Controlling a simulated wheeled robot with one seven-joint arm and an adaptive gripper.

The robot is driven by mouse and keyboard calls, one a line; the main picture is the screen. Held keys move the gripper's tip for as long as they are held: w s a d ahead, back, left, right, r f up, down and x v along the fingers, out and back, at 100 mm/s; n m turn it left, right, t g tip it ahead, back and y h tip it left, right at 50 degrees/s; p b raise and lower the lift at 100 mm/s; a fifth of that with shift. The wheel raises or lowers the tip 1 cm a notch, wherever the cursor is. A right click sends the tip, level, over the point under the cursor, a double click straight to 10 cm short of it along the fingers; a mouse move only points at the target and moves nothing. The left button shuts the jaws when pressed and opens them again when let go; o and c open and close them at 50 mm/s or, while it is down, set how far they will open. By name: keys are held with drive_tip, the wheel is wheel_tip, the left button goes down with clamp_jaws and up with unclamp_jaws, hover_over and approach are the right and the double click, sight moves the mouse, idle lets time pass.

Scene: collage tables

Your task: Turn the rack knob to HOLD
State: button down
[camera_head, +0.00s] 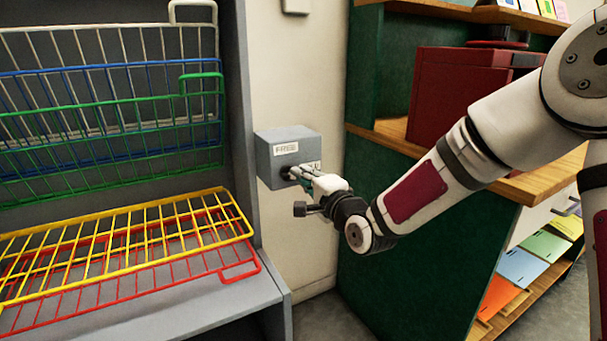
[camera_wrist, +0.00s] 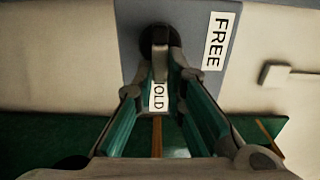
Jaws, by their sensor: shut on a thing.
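The rack knob (camera_wrist: 160,42) is a dark round base with a grey grip bar, on the face of a grey box (camera_head: 265,160). A FREE label (camera_head: 286,149) is above the knob in the head view and right of it in the wrist view (camera_wrist: 220,40). A HOLD label (camera_wrist: 158,96) shows below the knob in the wrist view, its first letter partly covered. In the head view this label is mostly behind my fingers. My gripper (camera_wrist: 162,68) is shut on the knob's bar; in the head view its fingertips (camera_head: 296,174) reach the box face.
A grey rack with wire shelves in white, blue, green, yellow (camera_head: 130,228) and red (camera_head: 237,270) stands left of the box. A green cabinet (camera_head: 420,255) with wooden shelves and a dark red box (camera_head: 455,92) stands on the right, close behind my arm.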

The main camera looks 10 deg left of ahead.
idle(0.3)
drive_tip(key=c, duration=1.6)
unclamp_jaws()
drive_tip(key=shift+c, duration=0.2)
drive_tip(key=v, duration=1.2)
drive_tip(key=shift+w, duration=0.1)
